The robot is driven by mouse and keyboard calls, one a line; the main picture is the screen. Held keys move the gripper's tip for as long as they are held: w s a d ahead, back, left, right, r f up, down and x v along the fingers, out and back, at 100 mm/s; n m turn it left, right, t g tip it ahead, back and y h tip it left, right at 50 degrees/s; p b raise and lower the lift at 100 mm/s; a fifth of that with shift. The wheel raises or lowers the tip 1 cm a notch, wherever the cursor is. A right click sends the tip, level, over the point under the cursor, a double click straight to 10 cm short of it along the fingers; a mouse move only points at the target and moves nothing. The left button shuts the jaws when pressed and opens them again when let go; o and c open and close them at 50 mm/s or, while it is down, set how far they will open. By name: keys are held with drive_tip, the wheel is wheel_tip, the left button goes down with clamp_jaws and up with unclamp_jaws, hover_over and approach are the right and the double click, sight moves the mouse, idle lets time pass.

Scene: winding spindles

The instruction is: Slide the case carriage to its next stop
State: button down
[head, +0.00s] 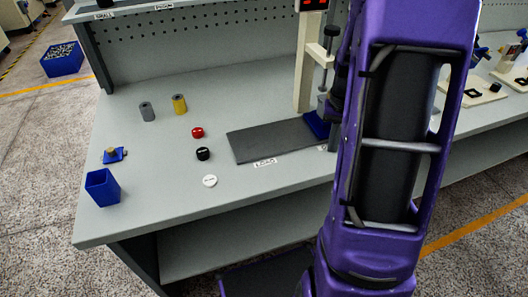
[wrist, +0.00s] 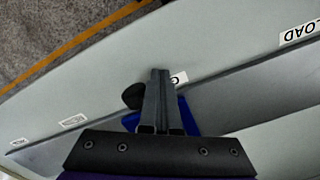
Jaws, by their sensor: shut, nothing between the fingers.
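The case carriage (head: 317,125) is a blue block on the dark grey track (head: 268,144), at the foot of the press column. Part of it is behind my arm in the head view. In the wrist view the blue carriage (wrist: 187,118) shows beside and below my fingers. A dark rounded knob (wrist: 132,95) shows just left of the fingers; I cannot tell if they touch. My gripper (wrist: 160,76) is shut and empty, over the track beside the carriage. My gripper is hidden behind my arm in the head view. A LOAD label (head: 265,162) marks the track's near edge.
The press column (head: 310,60) rises behind the carriage. A blue bin (head: 102,187), grey and yellow cylinders (head: 179,104), and red, black and white round pieces (head: 203,153) stand on the left of the bench (head: 150,215). The track's LOAD end is clear.

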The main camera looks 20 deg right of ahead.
drive_tip(key=shift+d+p, duration=0.9)
drive_tip(key=shift+d, duration=7.35)
drive_tip(key=shift+d+p, duration=2.65)
drive_tip(key=shift+d, duration=5.55)
drive_tip(key=shift+a+r+p, duration=0.2)
drive_tip(key=shift+r+p, duration=0.4)
drive_tip(key=shift+r, duration=0.65)
drive_tip(key=shift+a+r+p, duration=0.2)
drive_tip(key=shift+r+p, duration=0.35)
drive_tip(key=shift+r, duration=0.7)
drive_tip(key=shift+a+r, duration=0.2)
drive_tip(key=shift+r, duration=0.8)
